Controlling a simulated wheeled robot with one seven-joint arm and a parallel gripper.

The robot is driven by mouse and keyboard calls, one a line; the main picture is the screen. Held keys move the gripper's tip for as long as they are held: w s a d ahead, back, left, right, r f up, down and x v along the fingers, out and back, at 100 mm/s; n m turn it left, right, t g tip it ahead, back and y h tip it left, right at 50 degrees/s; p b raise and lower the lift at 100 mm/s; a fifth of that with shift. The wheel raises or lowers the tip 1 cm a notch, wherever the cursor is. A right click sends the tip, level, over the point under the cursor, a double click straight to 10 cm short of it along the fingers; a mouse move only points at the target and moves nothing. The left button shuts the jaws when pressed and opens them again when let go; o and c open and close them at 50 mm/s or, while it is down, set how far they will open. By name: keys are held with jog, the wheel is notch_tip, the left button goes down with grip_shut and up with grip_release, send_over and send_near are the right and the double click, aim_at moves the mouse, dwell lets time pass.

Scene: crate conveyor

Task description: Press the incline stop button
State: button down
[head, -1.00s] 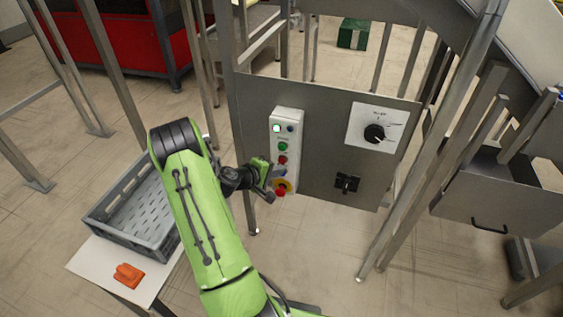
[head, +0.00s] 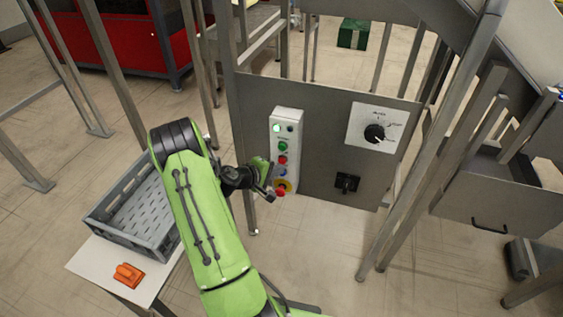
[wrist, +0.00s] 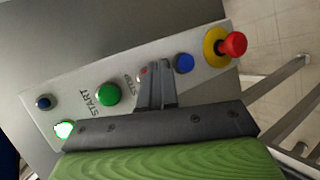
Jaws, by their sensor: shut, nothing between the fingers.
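The pale control box (head: 287,117) is mounted on the grey panel. Its red stop button (head: 282,160) sits below the green start button (head: 283,146). In the wrist view the stop button (wrist: 143,71) is mostly hidden behind my gripper's fingers, beside a partly covered STOP label. The green button (wrist: 108,95) with its START label shows to the left there. My gripper (head: 270,190) is shut and empty at the box's lower left; its fingertips (wrist: 155,66) overlap the stop button in the wrist view. I cannot tell whether they touch it.
A red emergency knob on a yellow base (wrist: 232,44) and a blue button (wrist: 183,63) are close to the fingers. A rotary dial (head: 375,133) and black switch (head: 347,183) are on the panel. A grey crate (head: 112,240) and metal posts stand around.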

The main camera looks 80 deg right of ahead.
jog(key=shift+d, duration=0.3)
jog(key=shift+s+d, duration=0.1)
jog(key=shift+d, duration=0.35)
dwell(0.7)
jog(key=shift+a, duration=0.85)
jog(key=shift+w+a+b, duration=0.15)
jog(key=shift+a+b, duration=0.3)
jog(key=shift+a, duration=0.8)
jog(key=shift+w+a+b, duration=0.15)
jog(key=shift+a+b, duration=0.3)
jog(key=shift+a, duration=0.8)
